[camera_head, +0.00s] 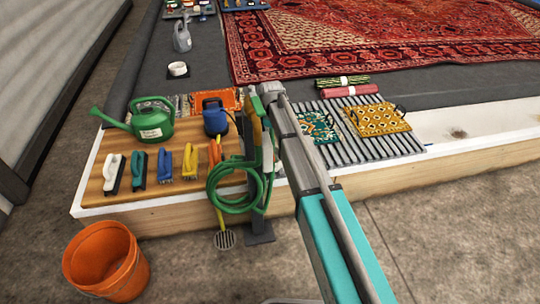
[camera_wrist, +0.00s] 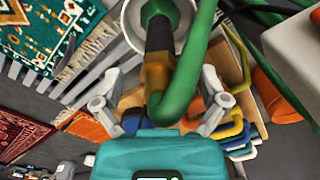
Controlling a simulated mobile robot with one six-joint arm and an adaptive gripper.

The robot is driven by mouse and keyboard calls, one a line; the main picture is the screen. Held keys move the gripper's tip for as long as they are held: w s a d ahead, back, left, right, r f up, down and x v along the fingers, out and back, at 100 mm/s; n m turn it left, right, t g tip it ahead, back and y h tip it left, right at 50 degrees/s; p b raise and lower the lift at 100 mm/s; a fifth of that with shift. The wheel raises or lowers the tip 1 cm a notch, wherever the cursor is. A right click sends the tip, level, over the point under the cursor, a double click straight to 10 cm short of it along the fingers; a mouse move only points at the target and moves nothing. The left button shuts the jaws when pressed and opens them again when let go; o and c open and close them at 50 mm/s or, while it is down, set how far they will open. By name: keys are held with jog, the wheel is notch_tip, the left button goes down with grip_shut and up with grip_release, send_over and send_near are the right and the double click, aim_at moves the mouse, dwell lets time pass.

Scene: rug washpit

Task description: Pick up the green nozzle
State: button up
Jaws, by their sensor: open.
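The green nozzle (camera_wrist: 158,10) is at the top middle of the wrist view, with a black section and a brass-coloured collar below it. A green hose (camera_wrist: 190,75) curves from the collar and passes between my fingers. My gripper (camera_wrist: 160,98) is open, with one grey finger on each side of the collar and hose. I cannot tell whether either finger touches them. In the head view, the grey end of my arm (camera_head: 270,90) is at the top of the post, where it partly hides the nozzle. The coiled green hose (camera_head: 228,190) hangs below.
A wooden board (camera_head: 120,190) holds a green watering can (camera_head: 150,120), several brushes and a blue-topped item (camera_head: 214,118). A slatted rack (camera_head: 390,147) with patterned pieces lies to the right. An orange bucket (camera_head: 105,260) stands on the floor. A red rug (camera_head: 390,40) lies behind.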

jog(key=shift+f+b, duration=0.3)
jog(key=shift+f, duration=0.25)
jog(key=c, duration=1.2)
jog(key=shift+r, duration=0.1)
notch_tip(320, 180, up, 10)
jog(key=p, duration=1)
dwell(0.9)
